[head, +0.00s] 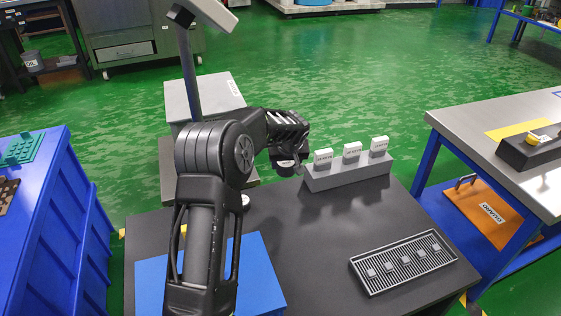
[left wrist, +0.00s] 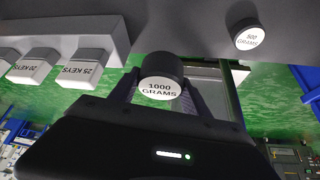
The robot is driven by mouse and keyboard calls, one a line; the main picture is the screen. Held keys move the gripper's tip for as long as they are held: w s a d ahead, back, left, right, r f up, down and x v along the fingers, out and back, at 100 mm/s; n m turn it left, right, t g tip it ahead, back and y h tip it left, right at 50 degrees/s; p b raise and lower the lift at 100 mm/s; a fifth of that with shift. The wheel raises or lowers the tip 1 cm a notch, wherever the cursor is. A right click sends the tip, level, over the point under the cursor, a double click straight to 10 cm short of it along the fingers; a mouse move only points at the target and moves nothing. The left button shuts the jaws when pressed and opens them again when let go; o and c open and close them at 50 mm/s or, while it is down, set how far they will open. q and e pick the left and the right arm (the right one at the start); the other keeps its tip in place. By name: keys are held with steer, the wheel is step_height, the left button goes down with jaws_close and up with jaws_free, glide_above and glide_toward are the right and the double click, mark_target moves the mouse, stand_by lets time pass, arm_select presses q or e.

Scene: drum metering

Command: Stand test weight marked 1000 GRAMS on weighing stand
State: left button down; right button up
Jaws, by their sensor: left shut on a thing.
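The test weight (left wrist: 160,88) is a dark cylinder with a white face reading 1000 GRAMS. In the left wrist view it sits between the two fingers of my left gripper (head: 286,163), which is shut on it. In the head view the gripper is over the far part of the dark table, just left of the grey tag block. A pale grey box with a post (head: 205,98) stands beyond the table's far edge and may be the weighing stand; its label is too small to read. My right gripper is out of view.
A second weight, 500 GRAMS (left wrist: 250,37), stands on the dark table. A grey block (head: 345,176) holds three white tags. A ribbed tray (head: 403,263) lies at the right front. A blue mat (head: 258,280) is under my arm.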

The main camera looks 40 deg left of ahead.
arm_select(q)
steer(key=s+d+r+m+h, duration=0.1)
steer(key=s+d+r+m, duration=0.1)
steer(key=d, duration=0.7)
steer(key=s+d+r+m+t+h, duration=0.1)
steer(key=s+d+r+m, duration=0.2)
steer(key=d+r, duration=0.3)
steer(key=s+d+r+m+h, duration=0.2)
steer(key=s+d+r+m, duration=0.1)
steer(key=d, duration=0.9)
steer(key=shift+s+d+r+t, duration=0.35)
steer(key=shift+s+r, duration=0.25)
steer(key=shift+s, duration=0.35)
